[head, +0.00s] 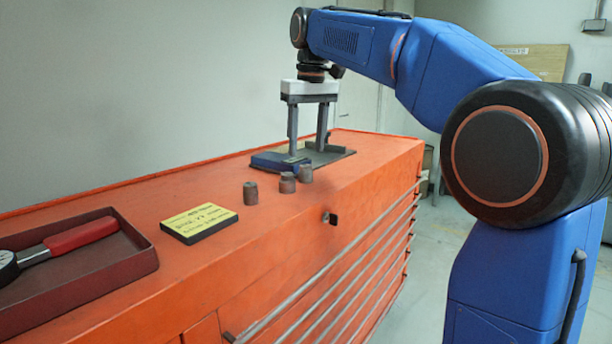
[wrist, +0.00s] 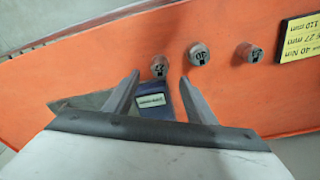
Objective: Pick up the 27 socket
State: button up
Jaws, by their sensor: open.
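Three small grey sockets stand upright on the orange cabinet top. In the head view one (head: 250,193) is beside the yellow note, and two (head: 287,183) (head: 306,173) stand close together to its right. The wrist view shows them as a left socket (wrist: 159,66), a middle socket (wrist: 198,54) and a right socket (wrist: 252,53), with dark number marks on top. I cannot read surely which is 27. My gripper (head: 307,150) is open and empty, pointing down above a blue device. In the wrist view the left socket shows just beyond the gap between its fingers (wrist: 160,78).
The blue device (head: 278,162) lies on a dark mat (head: 335,156) below my gripper. A yellow note (head: 200,222) mentions 27 mm. A dark red tray (head: 140,262) with a red-handled wrench (head: 80,236) is at the left. The cabinet top (head: 120,200) is bare behind the note.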

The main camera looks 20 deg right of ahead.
aim_at(306, 165)
jog(key=shift+w+f, duration=0.2)
jog(key=shift+f, duration=1.6)
jog(key=shift+w+f, duration=0.15)
jog(key=shift+f, duration=1.6)
jog(key=shift+c, duration=0.6)
grip_shut()
